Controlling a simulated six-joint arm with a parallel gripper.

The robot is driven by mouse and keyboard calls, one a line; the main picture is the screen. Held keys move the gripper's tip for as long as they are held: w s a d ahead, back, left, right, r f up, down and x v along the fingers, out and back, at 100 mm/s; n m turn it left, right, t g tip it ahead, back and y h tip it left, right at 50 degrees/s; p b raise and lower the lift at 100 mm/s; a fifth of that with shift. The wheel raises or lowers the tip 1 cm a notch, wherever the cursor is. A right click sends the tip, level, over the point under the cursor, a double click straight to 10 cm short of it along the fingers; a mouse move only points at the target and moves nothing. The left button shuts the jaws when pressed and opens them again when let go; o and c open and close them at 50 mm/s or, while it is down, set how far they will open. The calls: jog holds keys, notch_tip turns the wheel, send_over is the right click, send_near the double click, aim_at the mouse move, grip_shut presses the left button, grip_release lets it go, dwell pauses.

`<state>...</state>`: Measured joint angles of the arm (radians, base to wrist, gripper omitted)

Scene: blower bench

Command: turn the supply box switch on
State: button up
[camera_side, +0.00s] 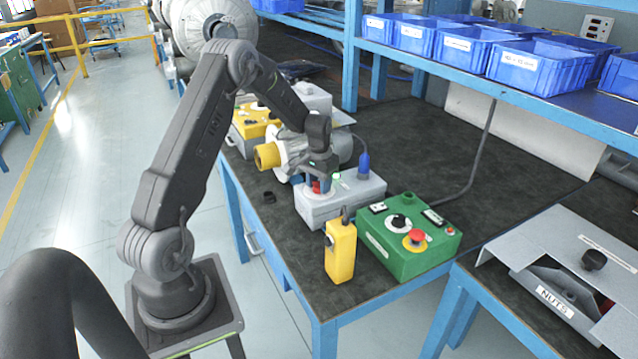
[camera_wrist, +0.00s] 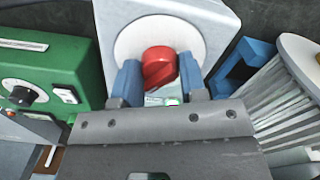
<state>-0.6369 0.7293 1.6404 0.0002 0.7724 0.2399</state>
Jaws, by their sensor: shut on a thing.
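The supply box is a grey box (camera_side: 345,205) in the middle of the bench. Its switch, a red rotary knob (camera_wrist: 159,67) on a round white plate (camera_wrist: 128,45), shows in the wrist view. My gripper (camera_wrist: 159,80) has its two blue fingers on either side of the red knob and is shut on it. The knob sits slightly tilted between the fingers. In the side view my gripper (camera_side: 318,190) comes down onto the left part of the box top and hides most of the knob. A small green light (camera_side: 337,176) shows on the box top.
A green control box (camera_side: 408,245) with a black knob and a red button (camera_side: 416,237) stands to the right. A yellow pendant (camera_side: 340,252) stands at the front edge. The blower with a yellow end (camera_side: 267,156) is close behind my gripper.

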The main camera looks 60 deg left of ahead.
jog(key=shift+m, duration=0.4)
jog(key=o, duration=0.9)
notch_tip(320, 180, up, 14)
jog(key=shift+f, duration=0.1)
dwell(0.4)
